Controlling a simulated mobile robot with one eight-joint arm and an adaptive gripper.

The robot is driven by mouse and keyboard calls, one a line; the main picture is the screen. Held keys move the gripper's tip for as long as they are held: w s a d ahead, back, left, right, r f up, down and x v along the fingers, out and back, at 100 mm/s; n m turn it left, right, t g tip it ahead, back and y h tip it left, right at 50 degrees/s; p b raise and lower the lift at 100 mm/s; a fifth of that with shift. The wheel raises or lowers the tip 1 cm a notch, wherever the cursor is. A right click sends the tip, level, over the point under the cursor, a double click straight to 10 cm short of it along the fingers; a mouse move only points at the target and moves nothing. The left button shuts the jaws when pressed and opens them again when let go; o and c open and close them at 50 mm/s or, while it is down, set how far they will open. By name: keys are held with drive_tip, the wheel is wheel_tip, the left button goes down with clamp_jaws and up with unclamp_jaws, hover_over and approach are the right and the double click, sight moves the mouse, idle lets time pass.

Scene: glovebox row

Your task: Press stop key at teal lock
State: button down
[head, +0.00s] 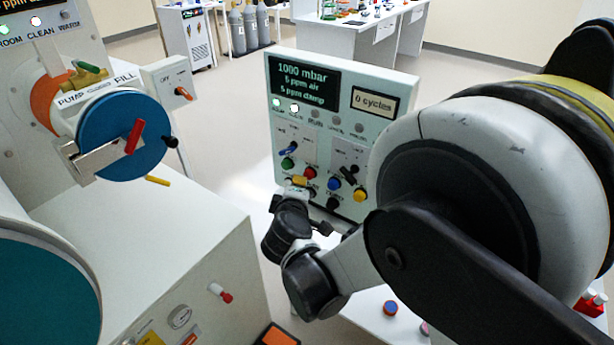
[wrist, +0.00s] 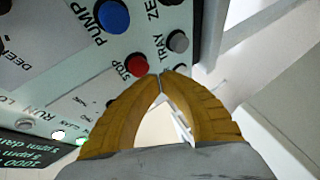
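A pale control panel (head: 322,125) stands upright at the middle of the head view. Its red stop key (head: 309,172) also shows in the wrist view (wrist: 136,64), labelled STOP. My gripper (head: 300,181) is in front of the panel, with its yellow fingertips just below the red key. In the wrist view my gripper (wrist: 161,75) has both fingertips together with nothing between them, just right of and below the key. I cannot tell whether they touch the panel. A teal round door (head: 45,285) shows at the lower left, and a bluer round door (head: 118,140) above it.
The blue PUMP key (wrist: 112,17) and grey TRAY key (wrist: 178,40) are close to the stop key. A green key (head: 287,163) and a yellow key (head: 360,194) share the panel. The panel's screen (head: 305,80) reads 1000 mbar; its counter (head: 375,101) reads 0 cycles.

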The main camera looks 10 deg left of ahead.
idle(0.4)
drive_tip(key=shift+w+d, duration=0.2)
drive_tip(key=shift+w, duration=0.2)
drive_tip(key=shift+w+d, duration=0.25)
drive_tip(key=shift+w, duration=0.35)
idle(0.8)
drive_tip(key=shift+s+a+b, duration=0.2)
drive_tip(key=shift+s, duration=0.3)
drive_tip(key=shift+s+a+b, duration=0.2)
drive_tip(key=shift+s, duration=0.3)
drive_tip(key=s, duration=0.1)
drive_tip(key=s+a, duration=0.1)
drive_tip(key=s, duration=0.1)
drive_tip(key=s+a, duration=0.1)
drive_tip(key=shift+s+b, duration=0.3)
idle(0.6)
